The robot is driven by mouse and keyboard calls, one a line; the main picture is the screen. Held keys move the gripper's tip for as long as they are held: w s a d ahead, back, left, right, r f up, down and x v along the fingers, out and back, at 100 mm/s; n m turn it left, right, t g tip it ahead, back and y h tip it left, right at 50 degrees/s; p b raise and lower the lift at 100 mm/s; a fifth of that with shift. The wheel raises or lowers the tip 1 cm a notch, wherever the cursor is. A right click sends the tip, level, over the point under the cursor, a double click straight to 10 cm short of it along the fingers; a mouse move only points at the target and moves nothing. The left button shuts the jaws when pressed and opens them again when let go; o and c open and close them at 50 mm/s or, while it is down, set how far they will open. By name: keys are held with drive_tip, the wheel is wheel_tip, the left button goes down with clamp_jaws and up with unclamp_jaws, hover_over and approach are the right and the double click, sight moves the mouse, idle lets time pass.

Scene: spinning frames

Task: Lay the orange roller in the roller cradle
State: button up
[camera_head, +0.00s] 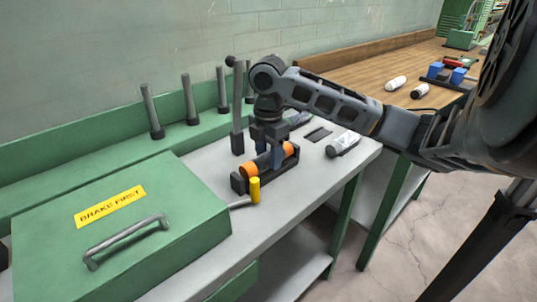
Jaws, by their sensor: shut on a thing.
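The orange roller (249,169) has orange ends and a dark middle band. It lies lengthwise in or just over the dark roller cradle (276,181) on the grey bench top; I cannot tell whether it rests fully on the cradle. My gripper (268,160) points down and is shut on the roller around its middle. My fingers hide part of the roller's middle.
A yellow-handled lever (255,190) stands at the cradle's front. A green box marked "BRAKE FIRST" (110,215) is at left. Upright grey posts (190,100) line the back. A white-and-grey roller (343,144) lies to the right. A wooden table (370,65) is behind.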

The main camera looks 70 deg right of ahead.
drive_tip(key=shift+f, duration=0.3)
idle(0.4)
drive_tip(key=o, duration=1.2)
drive_tip(key=shift+r, duration=3.95)
